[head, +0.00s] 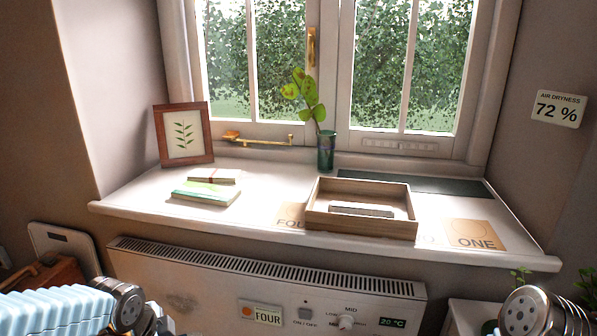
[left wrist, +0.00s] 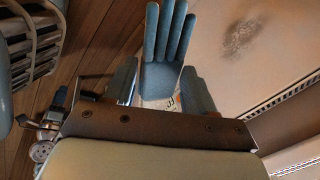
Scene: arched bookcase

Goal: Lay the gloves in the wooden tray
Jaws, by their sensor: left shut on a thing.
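A blue-grey glove (left wrist: 165,50) with its fingers spread upward shows in the left wrist view. It stands between the two fingers of my left gripper (left wrist: 160,88), which is shut on it; the glove's lower end is partly hidden by the gripper's brown body. The wooden tray (head: 360,226) sits on the window sill in the head view, right of centre. A flat pale grey thing (head: 361,210) lies in it; I cannot tell what it is. Only parts of my arms show at the bottom corners of the head view, and neither gripper shows there.
The sill (head: 255,205) also holds a framed leaf picture (head: 184,134), green and white books (head: 206,192), a green vase (head: 326,152) with a plant, a dark mat (head: 415,182) and a "ONE" card (head: 477,235). A white heater (head: 215,285) stands below, in front of the wall.

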